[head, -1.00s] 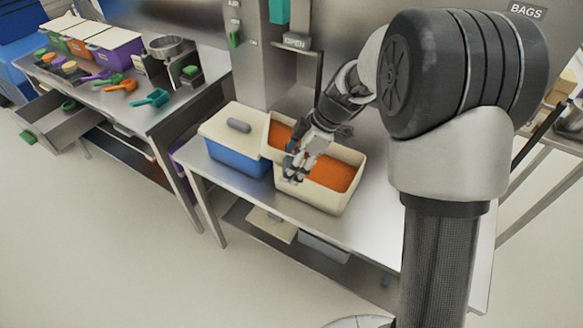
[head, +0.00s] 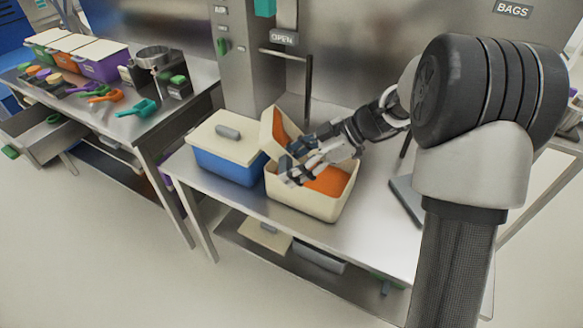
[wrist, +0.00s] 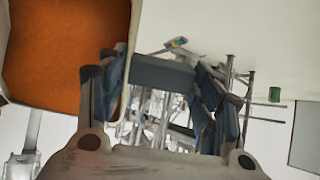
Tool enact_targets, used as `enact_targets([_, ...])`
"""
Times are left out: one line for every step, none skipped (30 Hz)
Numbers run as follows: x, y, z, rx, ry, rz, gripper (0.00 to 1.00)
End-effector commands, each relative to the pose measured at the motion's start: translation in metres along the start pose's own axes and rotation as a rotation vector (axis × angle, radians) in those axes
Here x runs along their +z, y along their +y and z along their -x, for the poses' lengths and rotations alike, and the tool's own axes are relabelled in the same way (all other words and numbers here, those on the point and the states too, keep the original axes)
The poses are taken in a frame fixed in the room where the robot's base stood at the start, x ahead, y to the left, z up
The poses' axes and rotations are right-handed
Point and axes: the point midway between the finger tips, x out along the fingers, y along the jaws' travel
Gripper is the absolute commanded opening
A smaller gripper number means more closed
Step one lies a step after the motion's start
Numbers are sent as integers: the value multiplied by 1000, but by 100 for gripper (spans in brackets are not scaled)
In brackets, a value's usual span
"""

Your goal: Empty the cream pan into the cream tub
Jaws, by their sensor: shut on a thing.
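The cream pan (head: 267,133) is tipped up steeply over the back left of the cream tub (head: 300,205), with orange material showing inside it. The tub stands on the steel table, and orange material (head: 332,181) shows in its right part. My gripper (head: 288,167) is shut on the pan, above the tub's left part. In the wrist view the pan's orange inside (wrist: 65,50) and pale rim fill the upper left, beside my fingers (wrist: 165,100). The exact grip and the tub's left inside are hidden by my gripper.
A blue tub with a cream lid (head: 228,165) stands close left of the cream tub. A steel dispenser column (head: 245,70) with an OPEN sign rises behind. The left table (head: 190,105) holds scoops and lidded bins. The steel table's front right is clear.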

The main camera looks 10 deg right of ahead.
Motion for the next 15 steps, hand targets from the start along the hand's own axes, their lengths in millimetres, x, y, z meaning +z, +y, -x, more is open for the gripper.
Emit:
enact_targets([4, 1, 1, 3, 36, -5, 36])
enact_targets([5, 1, 2, 2, 58, -5, 36])
enact_targets([6, 1, 4, 2, 89, -6, 36])
enact_targets([7, 1, 6, 1, 112, -6, 36])
enact_targets([7, 1, 7, 2, 137, -7, 36])
enact_targets([8, 1, 8, 2, 166, -5, 36])
enact_targets([9, 1, 10, 2, 189, -6, 36])
enact_targets([10, 1, 10, 2, 209, -5, 36])
enact_targets([10, 0, 11, 1, 234, -5, 36])
enact_targets([12, 1, 12, 2, 250, -4, 36])
enact_targets([12, 0, 13, 1, 266, -4, 36])
enact_targets([13, 0, 14, 2, 283, -4, 36])
enact_targets([14, 0, 14, 2, 296, -3, 36])
enact_targets([14, 0, 14, 1, 307, -3, 36])
enact_targets([15, 0, 15, 1, 319, -3, 36])
